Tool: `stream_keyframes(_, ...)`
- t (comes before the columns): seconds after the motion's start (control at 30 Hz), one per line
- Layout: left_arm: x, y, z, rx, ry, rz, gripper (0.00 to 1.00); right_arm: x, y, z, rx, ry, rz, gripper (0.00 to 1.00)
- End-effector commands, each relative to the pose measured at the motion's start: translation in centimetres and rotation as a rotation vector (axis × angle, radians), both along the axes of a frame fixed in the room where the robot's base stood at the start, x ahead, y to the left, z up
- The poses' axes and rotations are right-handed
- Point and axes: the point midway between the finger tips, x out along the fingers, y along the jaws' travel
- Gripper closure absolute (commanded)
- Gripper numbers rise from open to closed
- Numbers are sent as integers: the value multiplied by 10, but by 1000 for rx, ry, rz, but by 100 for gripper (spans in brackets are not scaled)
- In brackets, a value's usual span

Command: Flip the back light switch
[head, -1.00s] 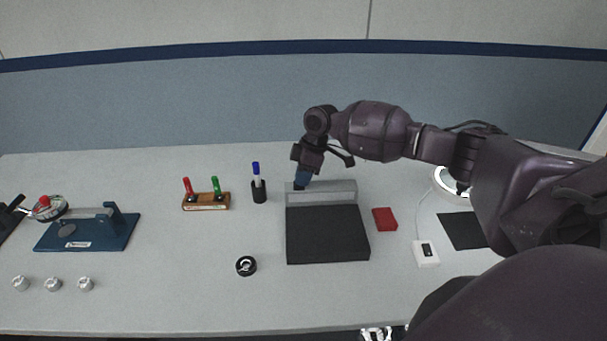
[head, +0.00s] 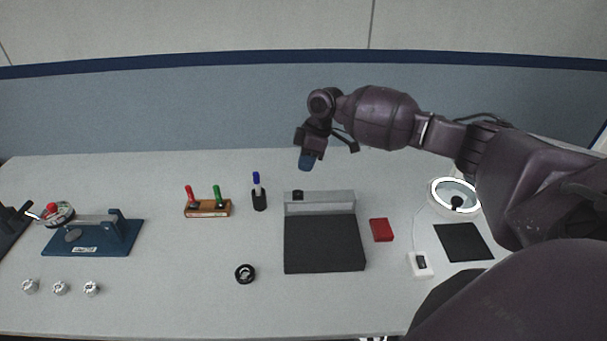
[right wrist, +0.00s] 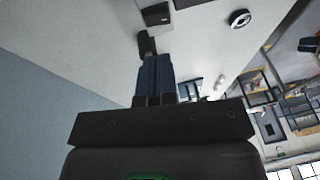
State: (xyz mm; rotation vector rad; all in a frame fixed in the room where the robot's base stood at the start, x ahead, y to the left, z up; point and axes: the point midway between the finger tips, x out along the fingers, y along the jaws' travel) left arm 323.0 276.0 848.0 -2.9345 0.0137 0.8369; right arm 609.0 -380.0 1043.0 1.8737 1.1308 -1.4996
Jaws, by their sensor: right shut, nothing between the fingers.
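A low grey station with a black pad (head: 325,243) lies in the middle of the table. A grey bar (head: 325,203) runs along its back edge, with a small black knob-like piece (head: 297,194) on the bar's left end. A white box with a dark rocker (head: 421,264) is cabled to a ring lamp (head: 455,196) at the right. My right gripper (head: 306,163) is shut and empty, above and behind the bar, apart from the black piece. Its blue fingers show in the right wrist view (right wrist: 156,75).
A red block (head: 381,230) and a dark mat (head: 463,242) lie right of the station. A black ring (head: 245,274) lies in front.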

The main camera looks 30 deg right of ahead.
Motion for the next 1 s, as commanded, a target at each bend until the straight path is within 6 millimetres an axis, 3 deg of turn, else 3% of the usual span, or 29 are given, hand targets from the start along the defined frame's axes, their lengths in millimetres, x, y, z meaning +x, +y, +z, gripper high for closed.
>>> stream_keyframes(0.2,-2,1,-5,1,5,1,57,3,-14,36,-1,-5,0,100)
stream_keyframes(0.4,0,0,-4,1,0,0,57,3,-21,54,-1,-4,-1,100)
stream_keyframes(1.0,2,0,-2,2,-5,-1,57,3,-22,58,-1,-3,-1,100)
